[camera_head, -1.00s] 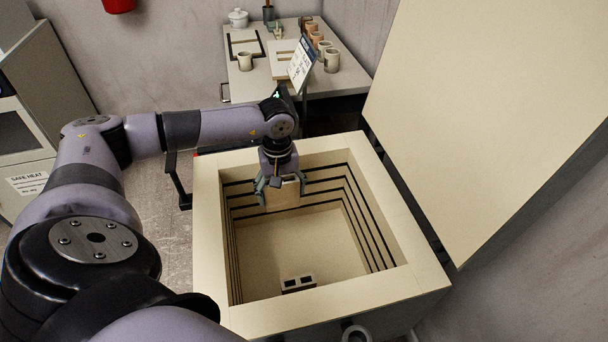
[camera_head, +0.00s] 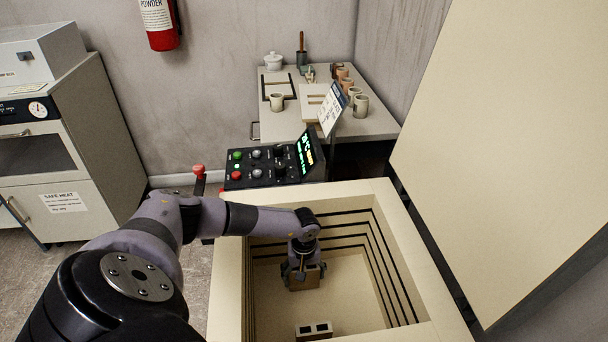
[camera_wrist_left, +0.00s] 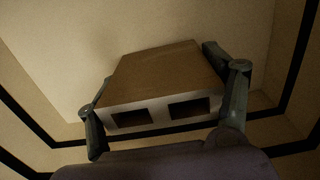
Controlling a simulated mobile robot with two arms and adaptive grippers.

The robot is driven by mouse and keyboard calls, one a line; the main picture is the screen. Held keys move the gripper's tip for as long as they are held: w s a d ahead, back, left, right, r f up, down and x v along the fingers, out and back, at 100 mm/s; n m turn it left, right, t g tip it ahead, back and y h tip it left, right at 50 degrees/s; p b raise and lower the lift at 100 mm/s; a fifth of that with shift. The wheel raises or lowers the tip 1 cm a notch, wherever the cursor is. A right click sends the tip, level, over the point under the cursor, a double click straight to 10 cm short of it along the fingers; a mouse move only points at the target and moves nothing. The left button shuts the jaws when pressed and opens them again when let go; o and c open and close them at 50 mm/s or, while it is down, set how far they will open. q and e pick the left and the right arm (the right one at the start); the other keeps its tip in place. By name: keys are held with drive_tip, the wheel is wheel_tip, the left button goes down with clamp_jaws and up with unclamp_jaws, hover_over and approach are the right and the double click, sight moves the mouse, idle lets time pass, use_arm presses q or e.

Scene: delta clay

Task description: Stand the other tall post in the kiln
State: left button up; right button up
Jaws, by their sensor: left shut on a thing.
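The open-topped kiln (camera_head: 227,293) has cream walls with dark grooves. My left gripper (camera_head: 303,274) is down inside it, near the far wall. It is shut on a tan, block-shaped post (camera_head: 306,281). In the left wrist view the same post (camera_wrist_left: 165,78) sits between both fingers (camera_wrist_left: 163,92), its pale end with two square holes facing the camera. I cannot tell whether its lower end touches the kiln floor. The other post (camera_head: 314,332) stands on the floor nearer the front, its two-holed end up and partly cut off by the picture edge. My right gripper is out of view.
The raised kiln lid (camera_head: 490,130) stands at the right. A control box (camera_head: 262,166) with coloured buttons is behind the kiln. A table (camera_head: 290,125) with cups and a lidded pot stands farther back. Bare kiln floor (camera_head: 352,290) shows right of the held post.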

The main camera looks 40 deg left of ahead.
use_arm(q)
drive_tip(key=shift+w+f, duration=0.1)
drive_tip(key=shift+f, duration=0.5)
drive_tip(key=o, duration=1.5)
drive_tip(key=shift+f, duration=0.15)
wheel_tip(320, 180, up, 12)
drive_tip(key=shift+r, duration=0.15)
